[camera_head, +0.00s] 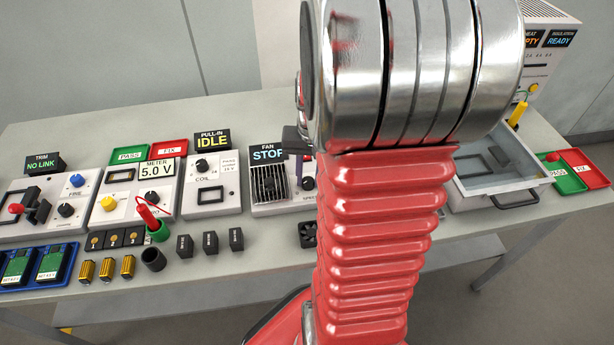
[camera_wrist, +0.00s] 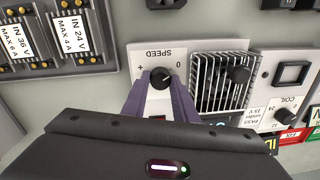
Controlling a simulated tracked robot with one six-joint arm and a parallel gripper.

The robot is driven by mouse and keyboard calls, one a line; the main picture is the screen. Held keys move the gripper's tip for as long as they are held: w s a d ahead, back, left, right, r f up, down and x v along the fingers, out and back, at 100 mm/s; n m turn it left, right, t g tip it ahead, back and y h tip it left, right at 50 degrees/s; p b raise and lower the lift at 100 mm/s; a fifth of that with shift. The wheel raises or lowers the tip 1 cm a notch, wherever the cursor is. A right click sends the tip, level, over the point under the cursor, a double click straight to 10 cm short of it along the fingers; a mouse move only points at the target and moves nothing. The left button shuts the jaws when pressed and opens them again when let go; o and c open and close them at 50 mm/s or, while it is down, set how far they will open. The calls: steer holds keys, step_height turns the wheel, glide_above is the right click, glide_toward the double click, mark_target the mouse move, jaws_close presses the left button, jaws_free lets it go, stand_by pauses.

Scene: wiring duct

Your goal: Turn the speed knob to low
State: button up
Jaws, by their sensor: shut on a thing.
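The speed knob (camera_wrist: 161,77) is a black round knob on a white panel marked SPEED (camera_wrist: 146,56), which appears upside down in the wrist view. The panel has a 0 on the right and a + on the left. A light pointer mark shows on the knob, but its exact setting is too small to read. My gripper (camera_wrist: 161,85) has its purple fingers on either side of the knob and is shut on it. In the head view the knob (camera_head: 308,183) shows just left of my red arm, which hides part of the panel. The fan display (camera_head: 268,153) reads STOP.
The caged fan (camera_wrist: 218,82) stands right beside the speed panel in the wrist view. The coil panel (camera_head: 208,185) and meter (camera_head: 156,182) are to the left in the head view. A grey open tray (camera_head: 503,196) is to the right. Small dark blocks lie at the front.

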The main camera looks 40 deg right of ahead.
steer(key=shift+w+d+r, duration=0.1)
steer(key=shift+w+r, duration=0.05)
steer(key=shift+w, duration=0.15)
steer(key=o, duration=0.8)
steer(key=shift+c, duration=0.2)
steer(key=shift+o, duration=1.4)
steer(key=shift+s, duration=0.15)
step_height(320, 180, up, 14)
steer(key=shift+s+d+f, duration=0.2)
steer(key=shift+s+f, duration=0.05)
steer(key=shift+w, duration=0.1)
